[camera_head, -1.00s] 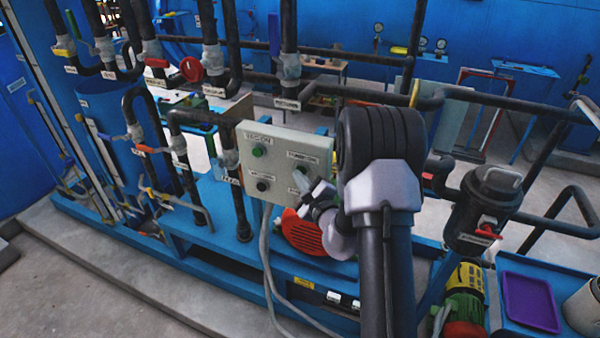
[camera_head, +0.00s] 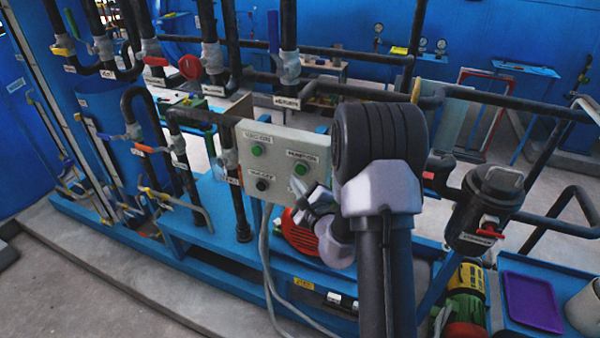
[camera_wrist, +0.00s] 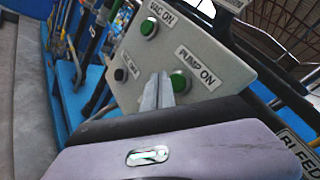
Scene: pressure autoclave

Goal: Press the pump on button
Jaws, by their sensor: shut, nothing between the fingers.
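The control box (camera_head: 275,148) is a pale panel on the pipe rig, with labelled round buttons. The green pump on button (camera_head: 300,168) sits at its upper right and also shows in the wrist view (camera_wrist: 181,82) under the "PUMP ON" label (camera_wrist: 195,65). My gripper (camera_head: 297,190) is shut and empty, just below this button in the head view. In the wrist view its fingertips (camera_wrist: 158,82) are at the left of the button and overlap its edge in the picture. I cannot tell whether they touch it. The lower right button is hidden behind my gripper.
The green vac on button (camera_head: 256,150) and black vac off button (camera_head: 262,184) are on the left of the box. Dark pipes with a red valve wheel (camera_head: 191,67) stand left. A dark canister (camera_head: 487,205) stands right. Grey cables hang below the box.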

